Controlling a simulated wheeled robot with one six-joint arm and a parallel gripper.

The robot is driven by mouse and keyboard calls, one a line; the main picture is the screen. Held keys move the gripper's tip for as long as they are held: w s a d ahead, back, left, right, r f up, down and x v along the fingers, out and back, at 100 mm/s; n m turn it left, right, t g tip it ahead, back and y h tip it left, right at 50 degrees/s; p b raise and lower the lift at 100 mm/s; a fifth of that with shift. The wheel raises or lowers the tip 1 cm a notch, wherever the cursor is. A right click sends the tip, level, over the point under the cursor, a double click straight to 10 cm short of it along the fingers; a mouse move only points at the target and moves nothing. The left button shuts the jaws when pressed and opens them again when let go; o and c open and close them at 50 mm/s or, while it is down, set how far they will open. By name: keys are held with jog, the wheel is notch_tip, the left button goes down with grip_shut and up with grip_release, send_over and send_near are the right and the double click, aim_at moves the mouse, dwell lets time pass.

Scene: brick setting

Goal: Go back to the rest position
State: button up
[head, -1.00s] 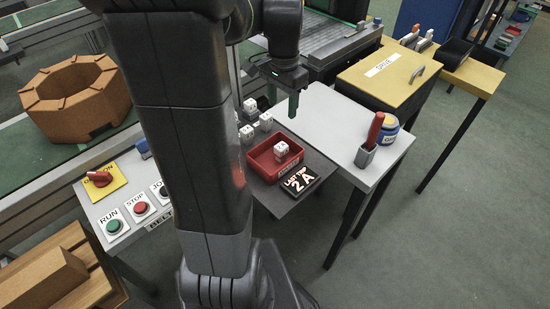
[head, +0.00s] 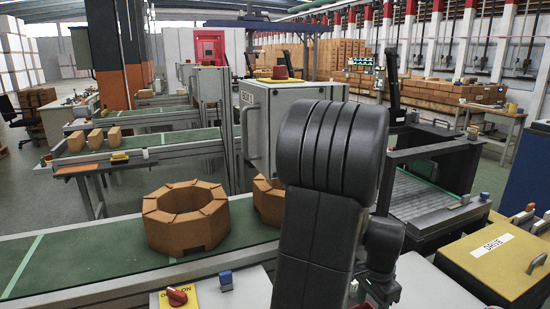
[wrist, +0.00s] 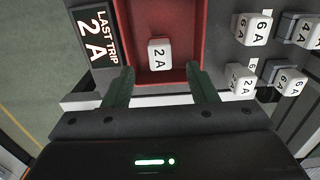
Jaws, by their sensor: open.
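My gripper (wrist: 161,88) is open and empty in the wrist view, its two green fingers apart. Beyond the fingertips is a red tray (wrist: 182,42). A white block marked 2 A (wrist: 159,54) lies in the tray, apart from both fingers. In the head view my arm stands upright in front of the belt, and the gripper's fingers are not visible there.
A black sign reading LAST TRIP 2 A (wrist: 94,38) is left of the tray. Several white marked blocks (wrist: 241,80) stand to the right. The head view shows a brick ring (head: 186,218) on the green belt (head: 90,258) and a yellow DRIVE box (head: 500,262) at right.

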notch_tip(320, 180, down, 4)
jog(key=shift+r, duration=0.15)
notch_tip(320, 180, up, 3)
jog(key=shift+f+p, duration=0.15)
jog(key=shift+p, duration=0.85)
jog(key=shift+r+p, duration=0.55)
jog(key=shift+r, duration=0.25)
jog(key=shift+f, duration=0.15)
